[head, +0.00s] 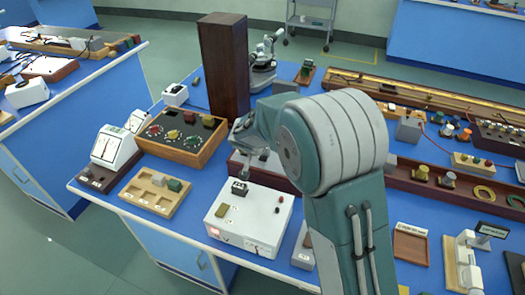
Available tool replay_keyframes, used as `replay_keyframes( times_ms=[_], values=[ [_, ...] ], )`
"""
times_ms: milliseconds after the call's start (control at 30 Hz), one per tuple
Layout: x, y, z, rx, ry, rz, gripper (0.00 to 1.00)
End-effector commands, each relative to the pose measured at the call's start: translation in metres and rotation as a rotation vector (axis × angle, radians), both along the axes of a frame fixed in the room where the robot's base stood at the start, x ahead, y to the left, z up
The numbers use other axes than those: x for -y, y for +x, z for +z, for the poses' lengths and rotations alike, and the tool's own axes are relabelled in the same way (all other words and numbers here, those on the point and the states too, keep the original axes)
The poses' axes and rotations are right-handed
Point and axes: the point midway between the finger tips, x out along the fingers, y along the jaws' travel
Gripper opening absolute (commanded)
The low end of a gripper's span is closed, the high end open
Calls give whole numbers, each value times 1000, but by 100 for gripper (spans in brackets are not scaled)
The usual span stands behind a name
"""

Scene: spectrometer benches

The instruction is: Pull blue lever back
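I cannot make out a blue lever in the head view; it may be hidden behind my arm or too small to tell. My gripper (256,156) is small and partly hidden by my own arm. It points down over the back of a white instrument box (258,234). Whether its fingers are open or shut does not show, and nothing is clearly seen in it. The box has a small black part (239,188) at its top left, an olive patch and small red and dark knobs on top. A dark red-brown box (238,162) stands behind it, partly covered by my arm.
Left of the white box are a wooden tray (131,194), a wooden box with dials (157,140) and a white meter (113,148). A tall dark brown column (224,65) stands behind. Rails and small parts crowd the blue bench at right. Bare blue bench shows along the front left.

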Motion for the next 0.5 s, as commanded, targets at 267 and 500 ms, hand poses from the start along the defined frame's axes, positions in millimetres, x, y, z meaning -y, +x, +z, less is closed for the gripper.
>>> replay_keyframes(
  times_ms=[267, 500],
  values=[
    [-2, -1, -2, -3, 3, 2, 0],
    [-1, -1, -1, -3, 1, 1, 66]
  ],
)
